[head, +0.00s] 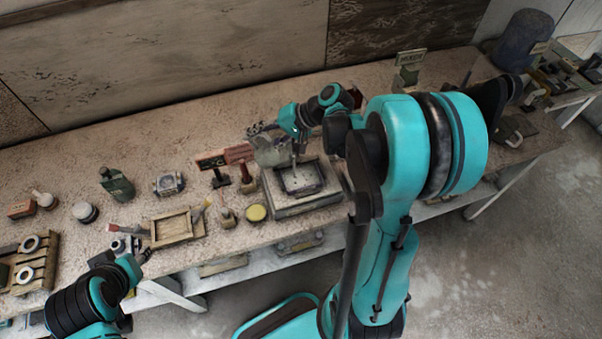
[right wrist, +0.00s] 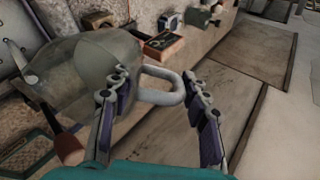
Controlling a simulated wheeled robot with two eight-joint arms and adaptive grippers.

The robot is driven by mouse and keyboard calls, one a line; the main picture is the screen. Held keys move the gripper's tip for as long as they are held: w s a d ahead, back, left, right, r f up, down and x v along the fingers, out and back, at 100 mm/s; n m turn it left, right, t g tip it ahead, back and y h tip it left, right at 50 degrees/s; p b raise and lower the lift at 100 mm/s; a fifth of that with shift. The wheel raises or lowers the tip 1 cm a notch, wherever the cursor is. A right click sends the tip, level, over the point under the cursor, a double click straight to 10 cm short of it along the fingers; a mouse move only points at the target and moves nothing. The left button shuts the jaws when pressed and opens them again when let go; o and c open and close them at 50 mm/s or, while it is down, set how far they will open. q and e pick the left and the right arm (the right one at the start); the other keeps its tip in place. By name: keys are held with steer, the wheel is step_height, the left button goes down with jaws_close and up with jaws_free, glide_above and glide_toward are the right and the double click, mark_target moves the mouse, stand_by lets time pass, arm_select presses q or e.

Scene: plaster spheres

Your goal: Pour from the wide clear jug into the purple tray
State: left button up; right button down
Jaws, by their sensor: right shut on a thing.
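The wide clear jug (head: 268,153) is a greyish see-through vessel, held above the left part of the tray's stand. In the right wrist view the jug (right wrist: 85,68) fills the left side and looks tilted. My right gripper (head: 294,142) is shut on its handle, and the handle loop (right wrist: 178,88) shows between the fingers in the wrist view. The purple tray (head: 318,190) is square, dark-toned and shallow, below and right of the jug. I cannot make out what is in the jug or tray. My left gripper (head: 140,258) is low at the left, away from the jug; its fingers are unclear.
The tray rests on a grey square block (head: 285,211). The bench behind is mostly clear.

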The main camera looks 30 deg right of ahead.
steer(key=shift+d+r, duration=0.1)
stand_by(0.4)
steer(key=shift+a, duration=0.25)
steer(key=g+h+p, duration=0.1)
steer(key=w+a+f+g+h+p, duration=0.1)
steer(key=shift+f+h, duration=0.25)
steer(key=shift+h, duration=0.05)
steer(key=r+h+p, duration=0.1)
steer(key=p, duration=0.1)
steer(key=r+g+h+p, duration=0.1)
steer(key=r+p, duration=0.1)
steer(key=shift+w+a, duration=0.1)
steer(key=shift+a, duration=0.1)
steer(key=shift+r+g+h+p, duration=0.2)
steer(key=shift+g+h+p, duration=0.1)
steer(key=shift+g+p, duration=0.1)
steer(key=shift+r+g+h+p, duration=0.9)
steer(key=shift+r+h, duration=0.05)
steer(key=shift+h, duration=0.15)
steer(key=shift+d+r+g+h, duration=0.15)
steer(key=shift+r+g+h, duration=0.1)
steer(key=shift+g+h, duration=0.25)
steer(key=shift+d, duration=0.1)
